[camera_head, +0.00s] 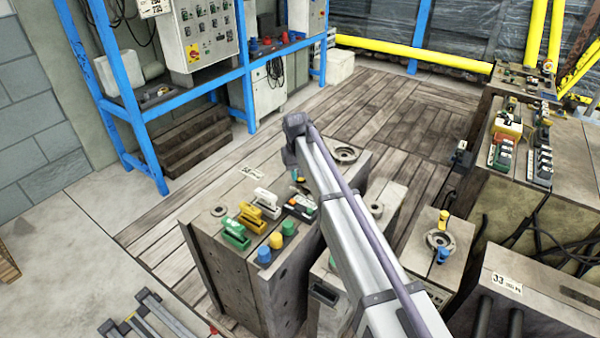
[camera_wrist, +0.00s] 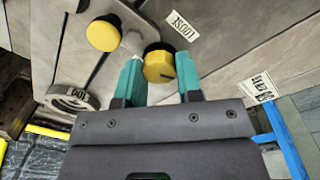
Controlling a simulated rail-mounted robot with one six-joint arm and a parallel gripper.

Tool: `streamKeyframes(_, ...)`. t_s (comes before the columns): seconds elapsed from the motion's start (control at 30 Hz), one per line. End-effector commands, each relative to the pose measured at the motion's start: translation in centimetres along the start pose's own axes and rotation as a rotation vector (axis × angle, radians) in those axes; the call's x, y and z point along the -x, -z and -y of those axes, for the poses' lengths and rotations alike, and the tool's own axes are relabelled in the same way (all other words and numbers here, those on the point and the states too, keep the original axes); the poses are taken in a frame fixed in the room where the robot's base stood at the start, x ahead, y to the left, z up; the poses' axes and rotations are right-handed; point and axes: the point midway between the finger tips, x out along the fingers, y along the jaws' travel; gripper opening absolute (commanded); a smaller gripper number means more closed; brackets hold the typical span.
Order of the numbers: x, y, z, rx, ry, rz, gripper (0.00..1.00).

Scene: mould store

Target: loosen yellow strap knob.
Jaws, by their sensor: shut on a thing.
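In the wrist view, a round yellow knob (camera_wrist: 158,68) sits between the two teal fingers of my gripper (camera_wrist: 161,74). The gripper is shut on this knob, with one finger at each side. A dark mark shows on the knob's right side. A second yellow knob (camera_wrist: 103,33) stands apart, up and left of it, on a grey metal strip.
A white label (camera_wrist: 183,24) and a metal ring (camera_wrist: 73,98) lie on the surface near the knobs. In the head view, a block (camera_head: 240,275) carries green, yellow and white clamps. More loaded blocks (camera_head: 560,150) stand at right.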

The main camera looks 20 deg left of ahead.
Motion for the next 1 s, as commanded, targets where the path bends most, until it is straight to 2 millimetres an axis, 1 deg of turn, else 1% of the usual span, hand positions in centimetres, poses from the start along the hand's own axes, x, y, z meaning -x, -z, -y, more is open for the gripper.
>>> streamKeyframes(0.7, -0.02, -0.15, -0.05, 0.675, 0.0, -0.037, 0.1)
streamKeyframes(1.0, -0.02, -0.15, -0.08, 0.913, 0.0, -0.05, 0.1)
